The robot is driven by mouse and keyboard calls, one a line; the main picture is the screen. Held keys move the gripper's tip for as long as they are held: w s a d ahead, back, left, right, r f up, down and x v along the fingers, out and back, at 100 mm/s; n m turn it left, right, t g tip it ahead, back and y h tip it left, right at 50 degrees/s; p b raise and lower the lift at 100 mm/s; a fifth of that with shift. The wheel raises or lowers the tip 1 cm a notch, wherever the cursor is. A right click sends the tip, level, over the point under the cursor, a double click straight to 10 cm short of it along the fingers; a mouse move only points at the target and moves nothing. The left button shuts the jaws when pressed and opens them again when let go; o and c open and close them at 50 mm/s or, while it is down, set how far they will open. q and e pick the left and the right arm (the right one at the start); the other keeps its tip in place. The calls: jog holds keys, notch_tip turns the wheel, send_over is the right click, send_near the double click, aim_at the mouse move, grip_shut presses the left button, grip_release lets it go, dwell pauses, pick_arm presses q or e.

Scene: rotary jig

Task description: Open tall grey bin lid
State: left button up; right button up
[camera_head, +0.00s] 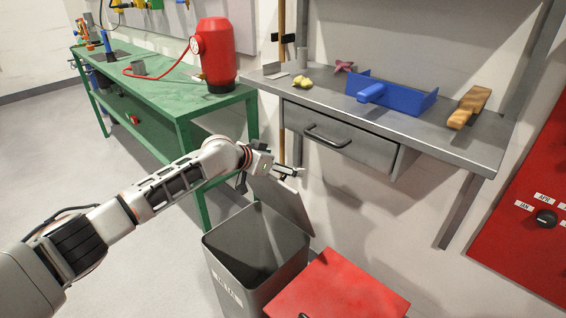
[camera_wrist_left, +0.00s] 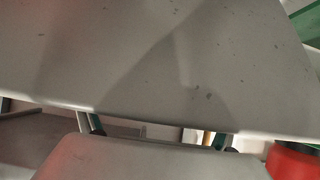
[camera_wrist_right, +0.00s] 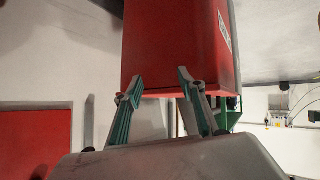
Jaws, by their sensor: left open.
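The tall grey bin (camera_head: 228,272) stands on the floor at the lower middle of the head view, its dark inside showing. Its grey lid (camera_head: 287,207) is raised and tilted up at the bin's back right side. My left gripper (camera_head: 288,173) is open at the top of the lid; I cannot tell if it touches. In the left wrist view the grey lid (camera_wrist_left: 170,60) fills most of the picture, and its edge hides the fingertips. My right gripper (camera_wrist_right: 160,76) is open and empty, near a red bin (camera_wrist_right: 175,45), and is outside the head view.
A bin with a red lid (camera_head: 340,288) stands right beside the grey bin. A green workbench (camera_head: 165,92) with a red tank (camera_head: 214,55) is behind on the left. A grey table (camera_head: 455,145) with a drawer (camera_head: 340,140) is behind on the right. Floor at left is clear.

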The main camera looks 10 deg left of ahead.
pick_arm(q)
jog(key=shift+r, duration=0.1)
jog(key=v, duration=1.2)
jog(key=shift+s+a, duration=0.1)
jog(key=shift+s, duration=0.05)
